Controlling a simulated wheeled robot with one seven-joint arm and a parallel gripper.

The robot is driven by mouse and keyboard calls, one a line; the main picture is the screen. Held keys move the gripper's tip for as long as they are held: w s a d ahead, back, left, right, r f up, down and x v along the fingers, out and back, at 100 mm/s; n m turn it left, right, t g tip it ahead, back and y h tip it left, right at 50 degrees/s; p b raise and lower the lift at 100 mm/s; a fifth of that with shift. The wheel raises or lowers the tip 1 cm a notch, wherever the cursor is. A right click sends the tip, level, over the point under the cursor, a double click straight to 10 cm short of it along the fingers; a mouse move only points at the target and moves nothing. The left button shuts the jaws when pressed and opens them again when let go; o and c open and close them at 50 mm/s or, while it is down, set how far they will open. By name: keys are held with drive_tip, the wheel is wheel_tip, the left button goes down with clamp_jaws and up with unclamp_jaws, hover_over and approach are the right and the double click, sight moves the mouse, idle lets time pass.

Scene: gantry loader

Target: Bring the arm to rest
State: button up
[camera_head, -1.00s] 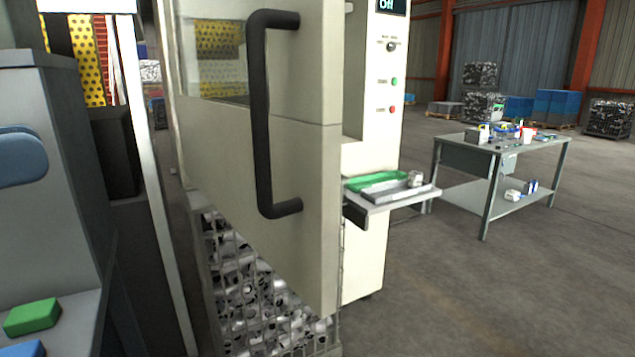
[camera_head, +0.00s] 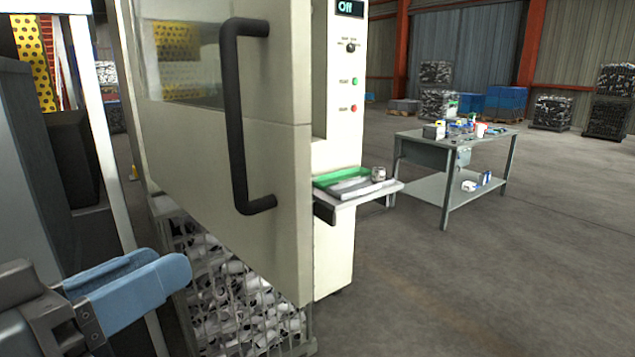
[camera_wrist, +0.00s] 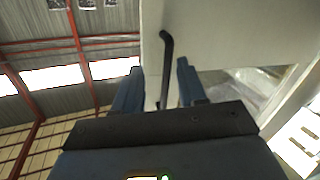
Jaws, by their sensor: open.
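My gripper (camera_head: 150,285) is at the lower left of the head view, with blue fingers pointing right, in front of the machine. In the wrist view the two blue fingers of my gripper (camera_wrist: 156,90) stand apart with nothing held between them. Beyond them is the machine's pale door (camera_head: 215,150) with its long black handle (camera_head: 236,115). The handle also shows in the wrist view (camera_wrist: 166,60), seen in the gap between the fingers but apart from them. The door stands swung out toward me.
A wire cage (camera_head: 235,305) of white and black parts stands below the door. A small shelf (camera_head: 365,195) with a green tray (camera_head: 340,178) juts from the machine. A workbench (camera_head: 435,155) with several items stands at the right. The floor (camera_head: 530,260) in front is clear.

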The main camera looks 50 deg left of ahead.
drive_tip(key=w+d+f+n+g, duration=0.1)
drive_tip(key=w+d+f+g, duration=0.1)
drive_tip(key=w+d+f, duration=0.65)
drive_tip(key=w+d+f+n+g, duration=0.15)
drive_tip(key=w+d+f, duration=0.35)
drive_tip(key=f, duration=0.7)
drive_tip(key=s+d+f+p, duration=0.1)
drive_tip(key=d+f, duration=0.5)
drive_tip(key=d, duration=0.5)
drive_tip(key=s+d+f+m+h+p, duration=0.15)
drive_tip(key=s+d+m, duration=0.4)
drive_tip(key=d, duration=0.95)
drive_tip(key=s+d+r+m+t+h, duration=0.1)
drive_tip(key=s+d+r+m+h, duration=0.2)
drive_tip(key=s+d+r, duration=0.4)
drive_tip(key=s+d+h, duration=0.1)
drive_tip(key=s+d, duration=0.4)
drive_tip(key=s, duration=0.1)
drive_tip(key=shift+r+m+t, duration=0.2)
drive_tip(key=shift+m+t, duration=0.15)
drive_tip(key=shift+m, duration=0.05)
drive_tip(key=shift+d+h, duration=0.1)
drive_tip(key=shift+h, duration=0.15)
